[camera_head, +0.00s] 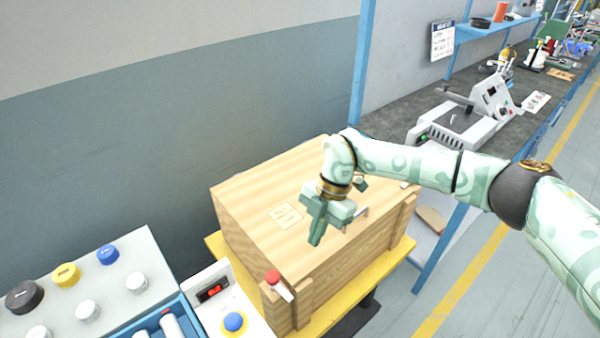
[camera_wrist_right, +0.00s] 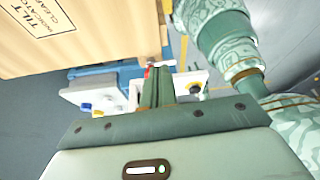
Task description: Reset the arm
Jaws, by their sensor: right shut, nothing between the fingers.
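My right gripper (camera_head: 316,236) hangs in front of the wooden crate's near face and top, fingers pointing down, at the end of my pale green arm coming in from the right. Its fingers are together with nothing between them. In the right wrist view the closed fingers (camera_wrist_right: 157,82) point up the picture, clear of any object. The wooden crate (camera_head: 245,190) stands on a yellow stand and bears a small label. The crate also shows at the top left of the right wrist view (camera_wrist_right: 110,35). My left gripper is not in view.
A control panel (camera_head: 115,255) with several coloured knobs stands at lower left, beside a white switch box (camera_head: 246,309) with a blue button. A red-topped item (camera_head: 273,278) is at the crate's corner. A grey workbench (camera_head: 395,122) with machines runs behind right; open floor lies at right.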

